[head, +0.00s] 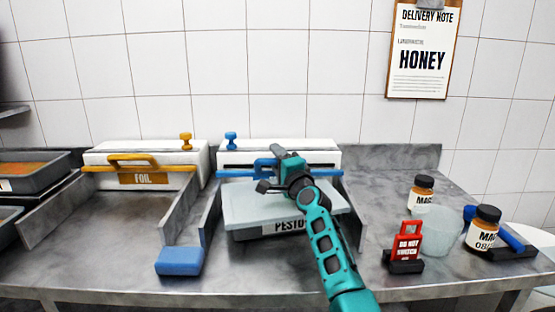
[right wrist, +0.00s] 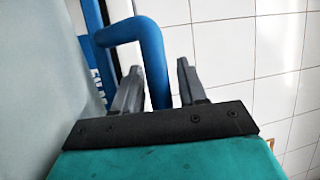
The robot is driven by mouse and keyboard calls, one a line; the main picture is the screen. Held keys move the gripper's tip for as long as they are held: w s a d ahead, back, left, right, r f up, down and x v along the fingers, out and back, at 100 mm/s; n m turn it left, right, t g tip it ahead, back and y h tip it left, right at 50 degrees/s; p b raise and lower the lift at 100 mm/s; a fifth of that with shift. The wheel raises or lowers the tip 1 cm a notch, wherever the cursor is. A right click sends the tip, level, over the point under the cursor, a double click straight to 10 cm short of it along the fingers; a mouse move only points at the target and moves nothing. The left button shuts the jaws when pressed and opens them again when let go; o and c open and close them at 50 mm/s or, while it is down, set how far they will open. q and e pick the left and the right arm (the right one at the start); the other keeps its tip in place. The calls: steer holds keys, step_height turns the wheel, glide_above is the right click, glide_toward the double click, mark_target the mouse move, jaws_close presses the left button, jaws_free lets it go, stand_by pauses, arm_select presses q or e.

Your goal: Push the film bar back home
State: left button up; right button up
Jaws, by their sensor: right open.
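The blue film bar (head: 235,173) lies across the front of the white film dispenser (head: 318,158), behind the pesto tray (head: 250,233). My right gripper (head: 284,168) is at the bar's raised handle and hides part of it in the head view. In the right wrist view, the blue handle (right wrist: 152,62) stands between the two open fingers of my right gripper (right wrist: 158,85). I cannot tell whether they touch it. A pale sheet or cover (head: 245,203) lies over the pesto tray. My left gripper is not in view.
A foil dispenser (head: 104,157) with a yellow bar (head: 140,168) stands to the left. A blue block (head: 179,262) lies at the counter's front. A red "do not switch" tag (head: 409,241), a clear cup (head: 441,232) and labelled jars (head: 484,229) stand to the right.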

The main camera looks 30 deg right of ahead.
steer(key=shift+o, duration=0.2)
steer(key=shift+s, duration=0.15)
steer(key=p+v, duration=0.1)
steer(key=v, duration=1.1)
steer(key=shift+s+f, duration=0.1)
steer(key=shift+s, duration=0.2)
